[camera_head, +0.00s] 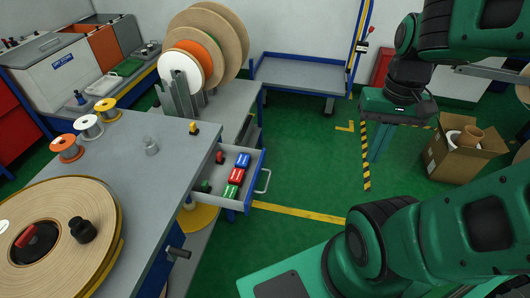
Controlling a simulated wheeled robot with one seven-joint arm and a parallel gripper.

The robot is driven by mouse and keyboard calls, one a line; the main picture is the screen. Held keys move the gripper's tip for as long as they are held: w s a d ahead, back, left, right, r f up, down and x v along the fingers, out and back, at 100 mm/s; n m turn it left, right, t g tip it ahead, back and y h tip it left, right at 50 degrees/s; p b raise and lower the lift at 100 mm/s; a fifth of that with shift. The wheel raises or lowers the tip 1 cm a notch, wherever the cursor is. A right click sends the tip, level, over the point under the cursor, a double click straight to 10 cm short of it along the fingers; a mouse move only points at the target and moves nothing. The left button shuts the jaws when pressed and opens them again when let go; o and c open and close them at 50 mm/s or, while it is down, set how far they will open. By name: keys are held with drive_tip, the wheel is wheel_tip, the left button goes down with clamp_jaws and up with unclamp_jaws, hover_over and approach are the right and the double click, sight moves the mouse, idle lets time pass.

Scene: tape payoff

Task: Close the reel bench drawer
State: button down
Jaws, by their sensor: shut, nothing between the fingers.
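The reel bench (150,190) stands at the left with a grey top. Its drawer (217,205) is pulled out to the right, with a pale bar handle (263,181) on its blue-edged front. Inside lie a blue box (242,160), a red box (236,175), a green box (230,191) and small red and green items. My gripper (377,157) hangs at the upper right, pointing down over the floor. Its fingers are together and empty. It is well to the right of the handle and apart from it.
A blue-framed cart (300,73) stands at the back. A cardboard box (460,155) sits at the right. Large reels (205,45) stand behind the bench. Green floor (310,170) is free between drawer and gripper. My arm fills the lower right.

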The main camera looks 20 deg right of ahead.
drive_tip(key=w+a+f+m+t, duration=0.1)
drive_tip(key=w+f+m, duration=0.4)
drive_tip(key=w+m, duration=0.6)
drive_tip(key=w+a+f+m+y, duration=0.1)
drive_tip(key=w+a+f+m, duration=0.3)
drive_tip(key=w+f, duration=0.5)
drive_tip(key=w+a+f+m+y, duration=0.1)
drive_tip(key=w+a+f+m, duration=0.2)
drive_tip(key=w+a+f, duration=0.5)
drive_tip(key=shift+w+f+m+t, duration=0.4)
drive_tip(key=shift+f, duration=0.65)
drive_tip(key=shift+a, duration=0.1)
